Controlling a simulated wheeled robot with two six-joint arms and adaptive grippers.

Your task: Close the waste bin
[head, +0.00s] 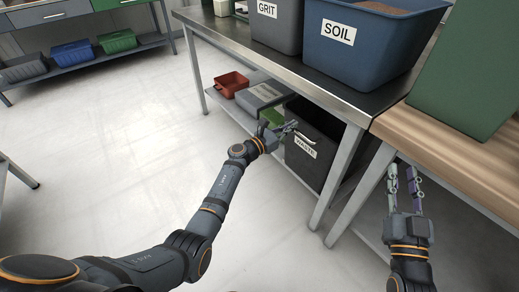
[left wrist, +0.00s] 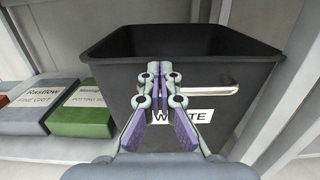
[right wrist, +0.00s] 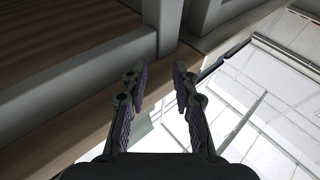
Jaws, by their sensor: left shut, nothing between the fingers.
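The waste bin (head: 320,172) is a dark box with a white WASTE label and a silver bar handle (left wrist: 215,90) on its front. It sits under the metal workbench. In the left wrist view the bin (left wrist: 240,48) is open at the top, and I see its dark inside. My right gripper (head: 402,172) is open and empty beside the wooden bench.
Grey and green bags (left wrist: 85,108) and a red tray (head: 231,84) lie on the shelf left of the bin. GRIT (head: 276,30) and SOIL (head: 365,60) tubs stand on the workbench (head: 250,50). Table legs (head: 340,175) stand right of the bin. The floor (head: 130,130) at left is clear.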

